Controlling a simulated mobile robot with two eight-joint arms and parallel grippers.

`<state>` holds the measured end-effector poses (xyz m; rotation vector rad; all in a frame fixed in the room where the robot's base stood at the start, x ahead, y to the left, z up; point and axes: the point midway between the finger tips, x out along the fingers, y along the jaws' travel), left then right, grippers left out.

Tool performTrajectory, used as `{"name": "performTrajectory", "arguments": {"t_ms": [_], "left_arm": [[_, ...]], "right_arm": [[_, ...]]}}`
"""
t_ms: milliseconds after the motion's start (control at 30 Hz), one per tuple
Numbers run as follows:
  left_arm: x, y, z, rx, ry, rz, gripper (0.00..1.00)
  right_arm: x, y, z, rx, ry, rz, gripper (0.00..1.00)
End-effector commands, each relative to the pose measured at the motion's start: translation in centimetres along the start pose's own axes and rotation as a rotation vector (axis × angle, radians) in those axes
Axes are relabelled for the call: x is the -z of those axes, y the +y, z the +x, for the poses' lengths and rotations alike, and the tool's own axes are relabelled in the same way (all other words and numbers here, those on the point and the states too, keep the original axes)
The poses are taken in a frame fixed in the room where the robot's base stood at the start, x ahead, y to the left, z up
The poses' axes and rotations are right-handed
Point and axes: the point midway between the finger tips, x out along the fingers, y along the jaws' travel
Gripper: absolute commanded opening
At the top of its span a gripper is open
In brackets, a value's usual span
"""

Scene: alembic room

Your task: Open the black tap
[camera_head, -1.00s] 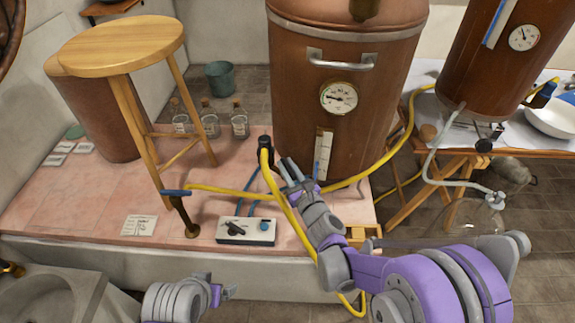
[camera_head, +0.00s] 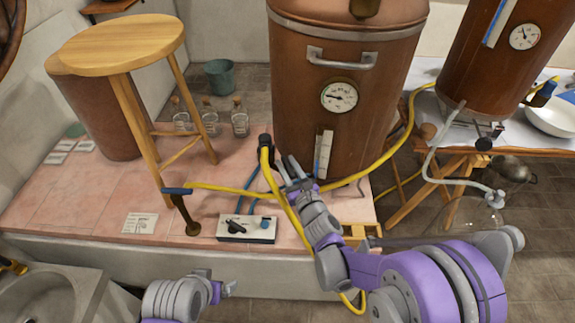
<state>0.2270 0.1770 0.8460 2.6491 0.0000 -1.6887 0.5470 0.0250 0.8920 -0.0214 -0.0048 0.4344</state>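A white box (camera_head: 247,237) on the pink tiled platform carries a black lever-like tap (camera_head: 234,225) on its left and a blue knob (camera_head: 265,222) on its right. A black fitting (camera_head: 265,142) joins the yellow hose beside the large copper vessel (camera_head: 340,100). My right gripper (camera_head: 291,168) is by the foot of this vessel, right of the black fitting and up and right of the box. Its fingers look a little apart, with nothing seen between them. My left gripper (camera_head: 229,289) is low in the picture, below the platform's front edge; its finger opening is unclear.
The yellow hose (camera_head: 230,189) crosses the platform and also runs close to my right gripper. A brass pipe with a blue handle (camera_head: 178,191) stands left of the box. A wooden stool (camera_head: 120,45) stands behind. A second copper vessel (camera_head: 478,75) is at right.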

Motion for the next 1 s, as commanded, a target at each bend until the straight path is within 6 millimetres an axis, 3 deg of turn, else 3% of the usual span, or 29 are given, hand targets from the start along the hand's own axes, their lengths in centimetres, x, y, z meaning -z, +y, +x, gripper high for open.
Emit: {"name": "performTrajectory", "arguments": {"t_ms": [167,600,800,1000], "left_arm": [[-0.1,0.0,0.1,0.0,0.0,0.0,0.94],[-0.5,0.0,0.8,0.0,-0.003,0.0,0.94],[-0.5,0.0,0.9,0.0,-0.003,0.0,0.94],[-0.5,0.0,0.9,0.0,-0.003,0.0,0.94]], "right_arm": [[0.0,0.0,-1.1,0.001,0.0,0.0,0.34],[0.0,-0.1,-9.2,0.001,0.0,0.0,0.34],[0.0,0.0,-10.8,0.0,0.0,0.0,0.34],[0.0,0.0,-10.8,0.0,0.0,0.0,0.34]]}}
